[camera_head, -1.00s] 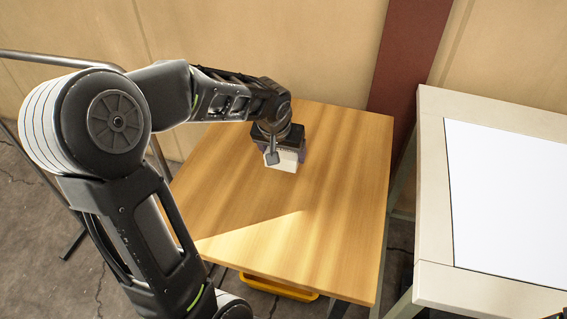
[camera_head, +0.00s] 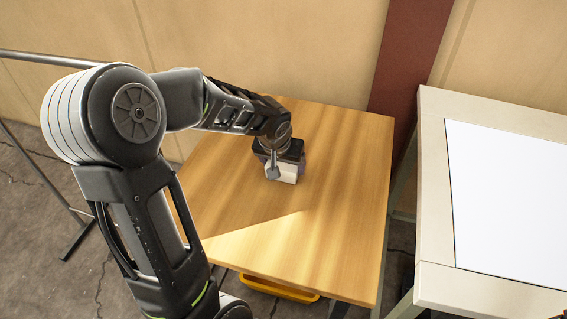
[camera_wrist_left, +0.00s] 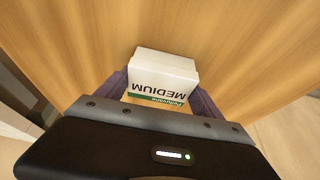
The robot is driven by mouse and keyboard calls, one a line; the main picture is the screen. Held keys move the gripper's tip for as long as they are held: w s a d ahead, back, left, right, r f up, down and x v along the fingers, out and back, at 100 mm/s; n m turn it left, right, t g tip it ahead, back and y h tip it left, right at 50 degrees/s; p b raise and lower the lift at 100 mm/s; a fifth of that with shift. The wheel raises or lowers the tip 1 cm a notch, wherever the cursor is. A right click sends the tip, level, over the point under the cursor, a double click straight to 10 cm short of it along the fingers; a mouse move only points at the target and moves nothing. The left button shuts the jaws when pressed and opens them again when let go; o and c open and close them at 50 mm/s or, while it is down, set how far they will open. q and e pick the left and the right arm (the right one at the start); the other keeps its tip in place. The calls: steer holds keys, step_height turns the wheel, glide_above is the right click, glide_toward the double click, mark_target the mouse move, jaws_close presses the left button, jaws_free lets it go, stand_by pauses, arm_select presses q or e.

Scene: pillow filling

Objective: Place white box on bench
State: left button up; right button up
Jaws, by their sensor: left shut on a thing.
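The white box (camera_head: 288,174) is at the middle of the wooden bench (camera_head: 330,215) in the head view, under my left gripper (camera_head: 275,168). In the left wrist view the white box (camera_wrist_left: 163,75) shows a green stripe and the word "MEDIUM", upside down. My left gripper (camera_wrist_left: 165,98) is shut on it, one dark finger at each side. I cannot tell whether the box touches the bench top. My right gripper is not in view.
A pale table (camera_head: 433,200) with a white panel (camera_head: 510,190) stands to the right of the bench, across a narrow gap. A yellow bin (camera_head: 278,288) is below the bench's front edge. A metal rail (camera_head: 45,57) is at the left. The bench top around the box is clear.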

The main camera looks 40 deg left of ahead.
arm_select(q)
steer(key=o, duration=1.4)
steer(key=shift+f, duration=0.1)
steer(key=shift+r, duration=0.35)
steer(key=p+v, duration=0.1)
steer(key=v, duration=1)
steer(key=shift+s+d+r, duration=0.15)
steer(key=shift+s+r, duration=0.05)
steer(key=shift+r, duration=0.05)
